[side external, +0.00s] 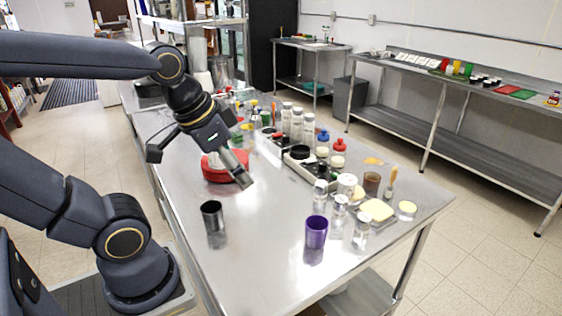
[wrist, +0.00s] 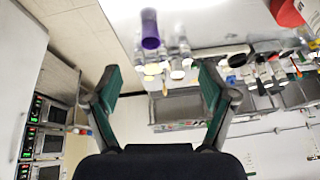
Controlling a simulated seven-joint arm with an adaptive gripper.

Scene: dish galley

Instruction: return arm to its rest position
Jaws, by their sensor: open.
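My gripper (side external: 241,175) hangs over the steel table (side external: 275,240) in the side external view, in front of the red round container and above the table surface. In the wrist view, the two fingers of my gripper (wrist: 158,78) are spread wide with nothing between them. A purple cup (side external: 316,232) stands upright on the table, to the right of and apart from my gripper. It also shows in the wrist view (wrist: 150,30). A dark metal cup (side external: 213,217) stands near the table's left edge, below and left of my gripper.
A red round container (side external: 215,172) sits behind my gripper. Clear shakers (side external: 361,231), red-capped bottles (side external: 338,154) and pale yellow blocks (side external: 377,210) crowd the table's right side. The table's front middle is mostly clear. A steel counter (side external: 460,84) runs along the far wall.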

